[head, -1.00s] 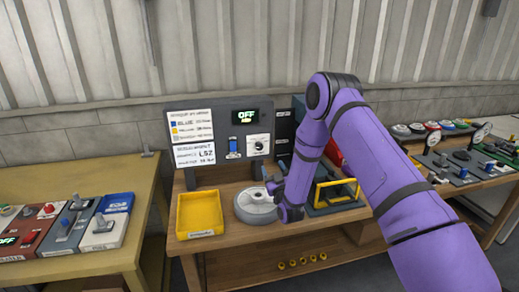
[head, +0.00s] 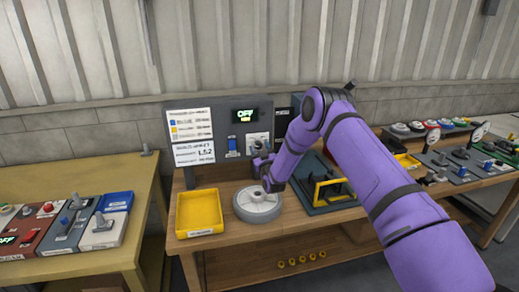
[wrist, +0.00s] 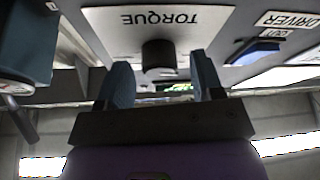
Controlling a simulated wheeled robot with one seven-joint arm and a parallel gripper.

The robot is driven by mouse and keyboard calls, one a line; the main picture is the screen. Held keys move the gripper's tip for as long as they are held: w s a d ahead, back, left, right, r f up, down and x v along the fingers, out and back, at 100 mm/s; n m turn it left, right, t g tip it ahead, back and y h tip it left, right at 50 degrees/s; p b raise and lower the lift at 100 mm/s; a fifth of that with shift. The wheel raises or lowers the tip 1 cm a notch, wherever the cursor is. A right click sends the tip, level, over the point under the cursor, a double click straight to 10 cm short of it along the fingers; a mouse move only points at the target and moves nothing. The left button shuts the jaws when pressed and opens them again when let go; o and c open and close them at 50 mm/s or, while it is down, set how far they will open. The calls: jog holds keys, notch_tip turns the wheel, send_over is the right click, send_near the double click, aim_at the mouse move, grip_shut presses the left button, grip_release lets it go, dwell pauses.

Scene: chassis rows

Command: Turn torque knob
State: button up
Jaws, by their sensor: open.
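The torque knob (wrist: 158,55) is a dark round knob on a white plate marked TORQUE (wrist: 205,18), which appears upside down in the wrist view. My gripper (wrist: 161,62) is open, with its two blue fingers apart below and to either side of the knob. I see no contact, and the exact gap to the knob is hard to judge. In the head view my gripper (head: 259,157) is just in front of the lower right of the grey panel (head: 210,115), and it partly covers the knob area. The panel's display (head: 244,115) reads OFF.
A blue switch (head: 232,146) sits left of the knob, under the DRIVER label (wrist: 283,19). A yellow tray (head: 199,211), a grey wheel (head: 257,205) and a fixture with a yellow frame (head: 328,190) stand on the bench below. Side benches hold other controls.

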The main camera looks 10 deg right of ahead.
jog(key=shift+w, duration=0.2)
jog(key=c, duration=0.9)
